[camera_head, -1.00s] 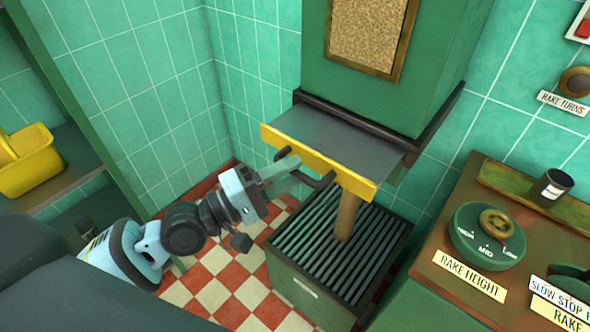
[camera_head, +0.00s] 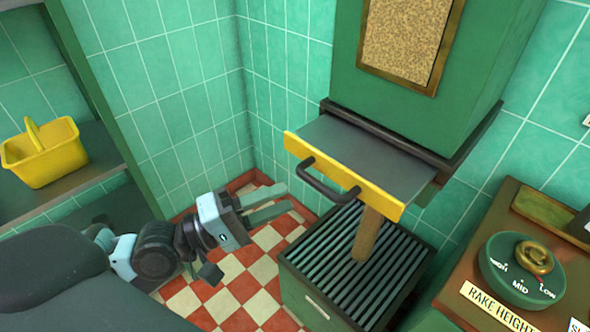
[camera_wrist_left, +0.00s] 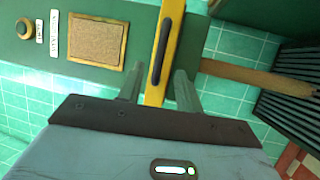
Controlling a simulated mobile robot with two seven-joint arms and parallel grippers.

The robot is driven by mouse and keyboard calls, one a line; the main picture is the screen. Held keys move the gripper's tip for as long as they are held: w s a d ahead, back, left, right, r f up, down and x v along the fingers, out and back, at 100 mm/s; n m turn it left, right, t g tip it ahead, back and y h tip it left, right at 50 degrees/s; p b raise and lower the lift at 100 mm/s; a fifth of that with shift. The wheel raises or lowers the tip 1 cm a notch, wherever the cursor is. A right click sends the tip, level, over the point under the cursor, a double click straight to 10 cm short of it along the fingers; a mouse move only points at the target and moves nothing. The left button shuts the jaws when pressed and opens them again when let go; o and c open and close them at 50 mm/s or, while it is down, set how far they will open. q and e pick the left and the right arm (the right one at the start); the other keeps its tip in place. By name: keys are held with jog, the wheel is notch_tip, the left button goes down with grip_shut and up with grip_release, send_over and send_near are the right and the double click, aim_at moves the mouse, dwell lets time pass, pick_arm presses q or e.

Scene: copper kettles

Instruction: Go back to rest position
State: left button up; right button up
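My left gripper (camera_head: 287,197) is open and empty, in front of and to the left of the sliding drawer with the yellow front (camera_head: 376,192). The drawer's black bar handle (camera_head: 325,185) stands clear of the fingers, with a gap between. In the left wrist view, the two grey fingers of my left gripper (camera_wrist_left: 158,82) are spread apart, and the yellow front (camera_wrist_left: 151,90) with its black handle (camera_wrist_left: 166,50) shows beyond them. The drawer slides out under a green cabinet (camera_head: 425,90). My right gripper is in neither view.
A slatted green box (camera_head: 310,305) stands below the drawer, with a wooden post (camera_head: 368,238) above it. A control desk with a rake-height dial (camera_head: 510,268) is at right. A yellow basket (camera_head: 45,160) sits on a shelf at left. Checkered floor (camera_head: 225,295) shows below my arm.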

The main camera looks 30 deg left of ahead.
pick_arm(q)
jog(key=s+f+m+g+y+p, duration=0.1)
jog(key=s+f+m+y+p, duration=0.2)
jog(key=f, duration=0.6)
jog(key=s+f+m+y+p, duration=0.25)
jog(key=s+f+y, duration=0.2)
jog(key=f, duration=0.35)
jog(key=s+a+f+m+g+y+p, duration=0.1)
jog(key=s+f+m+g+y, duration=0.3)
jog(key=s+f, duration=0.8)
jog(key=s+m, duration=0.1)
jog(key=s, duration=0.2)
jog(key=shift+s+a+g, duration=0.15)
jog(key=shift+s+g, duration=0.1)
jog(key=shift+g, duration=0.15)
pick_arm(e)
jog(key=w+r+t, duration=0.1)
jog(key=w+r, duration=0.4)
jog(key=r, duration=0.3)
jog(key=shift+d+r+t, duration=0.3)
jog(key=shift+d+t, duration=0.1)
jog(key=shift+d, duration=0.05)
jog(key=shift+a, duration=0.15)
pick_arm(q)
jog(key=shift+w, duration=0.15)
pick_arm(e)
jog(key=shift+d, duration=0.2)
